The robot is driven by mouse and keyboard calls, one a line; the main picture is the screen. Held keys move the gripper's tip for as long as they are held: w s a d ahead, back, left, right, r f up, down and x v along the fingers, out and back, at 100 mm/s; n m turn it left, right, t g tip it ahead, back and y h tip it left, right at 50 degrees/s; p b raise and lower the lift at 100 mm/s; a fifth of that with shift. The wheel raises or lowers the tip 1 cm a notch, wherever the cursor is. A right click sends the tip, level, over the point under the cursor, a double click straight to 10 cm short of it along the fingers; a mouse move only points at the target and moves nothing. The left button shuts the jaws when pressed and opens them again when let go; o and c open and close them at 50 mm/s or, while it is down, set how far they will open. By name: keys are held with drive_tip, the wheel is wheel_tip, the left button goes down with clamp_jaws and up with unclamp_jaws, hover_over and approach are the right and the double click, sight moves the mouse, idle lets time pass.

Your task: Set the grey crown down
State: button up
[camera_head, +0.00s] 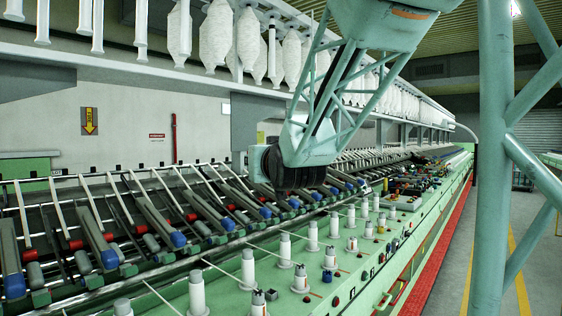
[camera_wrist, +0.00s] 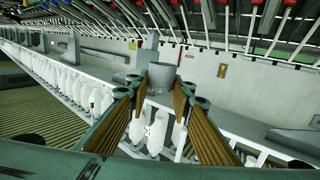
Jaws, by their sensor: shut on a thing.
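The grey crown (camera_wrist: 162,74) is a small, plain grey, cup-like piece in the middle of the wrist view. My gripper (camera_wrist: 157,88) is shut on it, with one fingertip on each side. The long brown-ribbed finger pads run from the lower corners toward the crown. The wrist view is upside down. In the camera_head view my arm comes down from the top over the machine. Its dark wrist end hangs above the rows of spindles, and neither the fingers nor the crown can be made out there.
A long green machine bench (camera_head: 345,292) carries several white bobbins (camera_head: 285,250) on pegs. Tilted arms with blue and red rollers line its left side. White roving bobbins (camera_head: 248,38) hang above. Small coloured parts (camera_head: 412,187) crowd the bench farther back. A red strip edges the floor at right.

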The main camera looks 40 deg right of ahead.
drive_tip(key=w+a+n+y, duration=0.2)
drive_tip(key=w+a+y, duration=0.1)
drive_tip(key=a, duration=1.2)
drive_tip(key=w+a+n+t+y, duration=0.1)
drive_tip(key=w+a+n+y, duration=0.1)
drive_tip(key=a, duration=1.3)
drive_tip(key=shift+w+n+y, duration=0.3)
drive_tip(key=shift+w+y, duration=0.15)
drive_tip(key=shift+y, duration=0.45)
drive_tip(key=shift+d, duration=0.2)
